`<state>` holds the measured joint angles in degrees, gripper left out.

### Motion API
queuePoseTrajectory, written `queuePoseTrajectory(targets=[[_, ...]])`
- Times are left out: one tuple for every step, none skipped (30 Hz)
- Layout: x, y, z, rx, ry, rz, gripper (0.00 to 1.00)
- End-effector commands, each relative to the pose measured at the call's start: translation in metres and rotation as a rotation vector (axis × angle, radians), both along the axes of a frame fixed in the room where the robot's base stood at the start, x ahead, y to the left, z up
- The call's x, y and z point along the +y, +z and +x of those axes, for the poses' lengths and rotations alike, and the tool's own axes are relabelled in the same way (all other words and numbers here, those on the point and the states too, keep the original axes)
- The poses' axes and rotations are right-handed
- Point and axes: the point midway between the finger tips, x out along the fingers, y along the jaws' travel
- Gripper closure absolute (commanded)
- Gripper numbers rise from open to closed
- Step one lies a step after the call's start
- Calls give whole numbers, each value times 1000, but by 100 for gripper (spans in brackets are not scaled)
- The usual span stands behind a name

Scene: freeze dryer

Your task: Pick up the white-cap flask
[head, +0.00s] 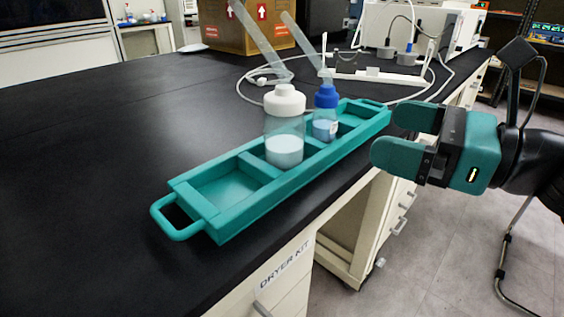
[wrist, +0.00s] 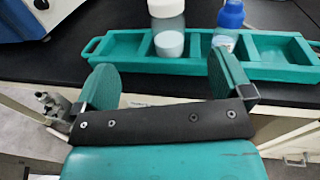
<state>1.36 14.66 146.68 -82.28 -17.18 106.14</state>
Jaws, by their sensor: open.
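The white-cap flask (head: 284,128) is a clear bottle with pale contents and a wide white cap. It stands upright in a middle compartment of the teal tray (head: 188,198). It also shows in the wrist view (wrist: 168,32), its cap cut by the top edge. A blue-cap flask (head: 326,112) stands in the compartment beside it, also in the wrist view (wrist: 228,25). My gripper (head: 398,136) is open and empty, right of the tray and off the bench edge. In the wrist view its two fingers (wrist: 160,86) are apart, with the tray and flasks beyond them.
The tray lies along the front edge of the black bench (head: 90,140), with an empty compartment at its near end. A cardboard box (head: 245,28) and white tubing (head: 395,102) lie behind. The bench left of the tray is clear. Drawers are below.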

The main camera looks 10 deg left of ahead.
Motion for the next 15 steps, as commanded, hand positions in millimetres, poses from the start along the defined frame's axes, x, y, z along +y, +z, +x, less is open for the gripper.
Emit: queuePoseTrajectory(targets=[[-1, -8, 3, 28, -13, 25, 3], [-2, -7, 4, 40, -19, 36, 3], [0, -6, 6, 55, -22, 47, 3], [1, -5, 7, 61, -23, 53, 3], [4, -3, 9, 64, -25, 56, 3], [9, -1, 11, 68, -23, 57, 3], [13, 1, 12, 68, -23, 56, 3], [18, 1, 13, 70, -21, 55, 3], [26, 2, 16, 70, -21, 52, 3], [31, 3, 18, 68, -20, 54, 3], [37, 3, 20, 68, -19, 53, 3], [45, 2, 23, 67, -20, 51, 3], [50, 2, 25, 67, -21, 51, 3], [56, 2, 28, 66, -20, 51, 3], [64, 2, 30, 65, -20, 51, 3]])
